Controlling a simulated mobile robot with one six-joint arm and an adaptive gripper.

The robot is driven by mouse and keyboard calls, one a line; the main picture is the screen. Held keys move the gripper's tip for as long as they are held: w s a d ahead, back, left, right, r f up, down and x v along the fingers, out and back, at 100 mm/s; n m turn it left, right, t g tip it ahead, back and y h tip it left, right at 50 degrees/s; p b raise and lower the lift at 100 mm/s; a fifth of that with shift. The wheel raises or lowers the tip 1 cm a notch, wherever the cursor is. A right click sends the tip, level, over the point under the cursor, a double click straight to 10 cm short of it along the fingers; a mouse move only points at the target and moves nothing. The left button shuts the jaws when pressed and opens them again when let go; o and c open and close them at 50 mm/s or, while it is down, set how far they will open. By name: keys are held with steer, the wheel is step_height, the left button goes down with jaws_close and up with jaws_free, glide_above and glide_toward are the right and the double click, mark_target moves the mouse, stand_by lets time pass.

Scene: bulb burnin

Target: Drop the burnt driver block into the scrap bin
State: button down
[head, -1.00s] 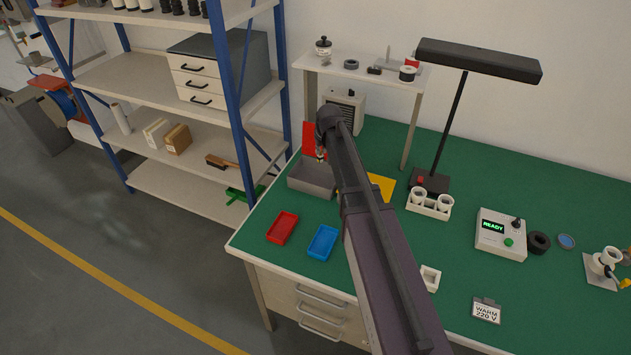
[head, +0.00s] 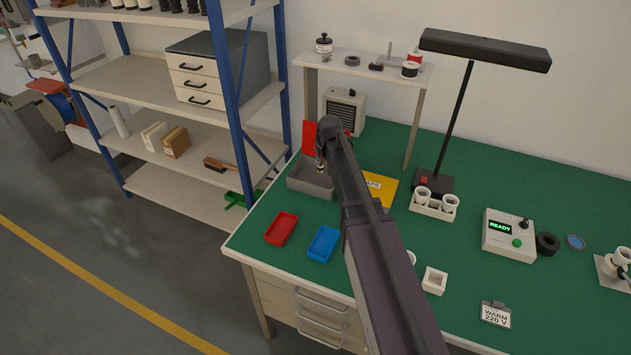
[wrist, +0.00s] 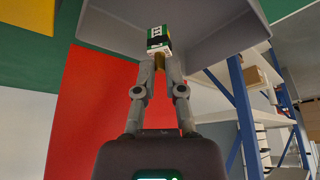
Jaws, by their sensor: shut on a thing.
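The driver block (wrist: 158,40) is small, white and green with a dark band and a brownish stem below. My gripper (wrist: 160,62) is shut on it in the wrist view. The scrap bin is a grey open box (head: 303,186) with a red upright panel (head: 309,138) behind it, at the table's left back. In the head view my gripper (head: 321,166) points down over the bin's opening, and the block is too small to make out. The grey bin wall (wrist: 205,45) shows behind the block in the wrist view. I cannot tell how far the block is above the bin floor.
A red tray (head: 281,229) and a blue tray (head: 323,243) lie in front of the bin. A yellow sheet (head: 381,188) lies right of it, partly behind my arm. A vented box (head: 344,112) stands behind. A blue-posted shelf (head: 236,125) is at the left.

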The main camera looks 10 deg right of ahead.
steer(key=c, duration=0.6)
jaws_free()
steer(key=shift+c, duration=0.2)
steer(key=shift+s, duration=0.1)
steer(key=s+m+g+p, duration=0.1)
steer(key=s+g, duration=0.3)
steer(key=s, duration=2.5)
steer(key=shift+s+a+r+p, duration=0.2)
steer(key=shift+a+r+p, duration=0.15)
steer(key=shift+a+p, duration=0.15)
